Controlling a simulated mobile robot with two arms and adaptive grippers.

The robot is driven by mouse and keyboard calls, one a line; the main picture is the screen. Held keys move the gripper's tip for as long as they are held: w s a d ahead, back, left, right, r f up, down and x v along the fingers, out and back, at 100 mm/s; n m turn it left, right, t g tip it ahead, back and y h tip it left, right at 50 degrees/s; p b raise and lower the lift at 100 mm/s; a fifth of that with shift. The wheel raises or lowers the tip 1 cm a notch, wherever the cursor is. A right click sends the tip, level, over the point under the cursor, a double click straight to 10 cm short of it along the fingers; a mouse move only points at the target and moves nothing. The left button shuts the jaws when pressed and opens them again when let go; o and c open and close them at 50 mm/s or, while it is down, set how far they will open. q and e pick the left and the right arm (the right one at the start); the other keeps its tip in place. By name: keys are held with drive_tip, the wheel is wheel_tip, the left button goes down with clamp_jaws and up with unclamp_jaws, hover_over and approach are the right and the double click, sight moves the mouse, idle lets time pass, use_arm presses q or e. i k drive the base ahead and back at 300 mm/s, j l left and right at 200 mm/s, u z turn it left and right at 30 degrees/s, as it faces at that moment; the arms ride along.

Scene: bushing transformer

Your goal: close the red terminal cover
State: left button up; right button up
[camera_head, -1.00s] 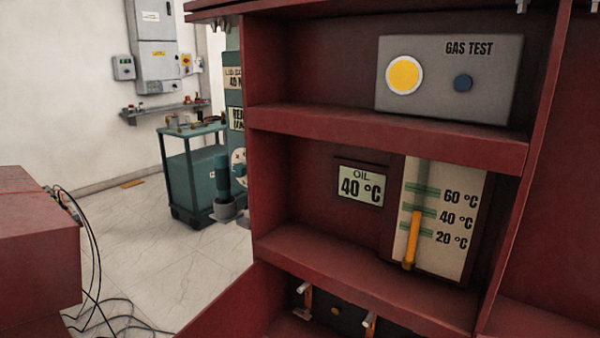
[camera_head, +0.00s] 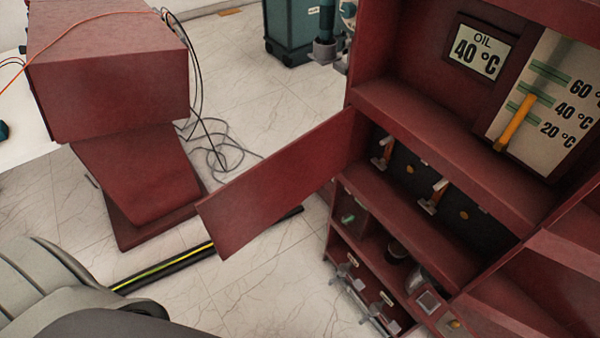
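The red terminal cover (camera_head: 280,185) stands open in the head view. It is a flat red panel that swings out to the left from the left edge of the terminal compartment (camera_head: 445,195). Inside the open compartment are several small metal and orange terminals. My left arm shows as grey links at the lower left, well to the left of the cover and apart from it. Neither gripper is in the frame.
A red pedestal box (camera_head: 110,80) with black cables stands at the left. Above the compartment are an oil display (camera_head: 478,50) and a temperature gauge (camera_head: 545,100). Tiled floor shows between pedestal and cabinet.

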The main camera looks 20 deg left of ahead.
sight(235, 212)
drive_tip(key=j+z, duration=0.4)
drive_tip(key=i+j+z, duration=0.1)
drive_tip(key=j+z, duration=0.15)
drive_tip(key=z, duration=0.2)
drive_tip(key=j+z, duration=0.4)
drive_tip(key=k+j, duration=0.1)
drive_tip(key=j, duration=0.35)
drive_tip(key=k+j+z, duration=0.15)
drive_tip(key=j, duration=0.75)
drive_tip(key=k+j+z, duration=0.15)
drive_tip(key=j, duration=0.3)
